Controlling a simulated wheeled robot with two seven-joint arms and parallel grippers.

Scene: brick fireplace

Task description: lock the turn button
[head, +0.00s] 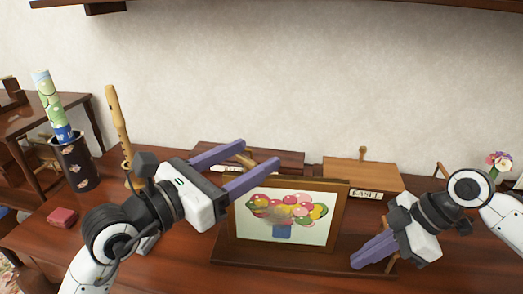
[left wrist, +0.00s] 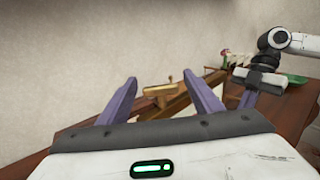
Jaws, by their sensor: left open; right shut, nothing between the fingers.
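A framed picture of colourful balls or blooms over a blue pot (head: 283,215) stands upright on a dark wooden base (head: 290,256). I cannot clearly make out a turn button in the head view. My left gripper (head: 260,153) is open and empty, above and behind the frame's upper left corner. In the left wrist view, a light wooden piece with a small upright peg (left wrist: 163,90) shows beyond and between the open fingers (left wrist: 165,90); I cannot tell whether it is the turn button. My right gripper (head: 357,260) is shut and empty, at the frame's lower right.
A wooden block labelled EASEL (head: 362,174) lies behind the frame, with a small peg at its back. A dark patterned holder (head: 75,163), a wooden recorder (head: 117,125) and a red box (head: 62,217) stand at left. A flower vase (head: 494,170) is at right.

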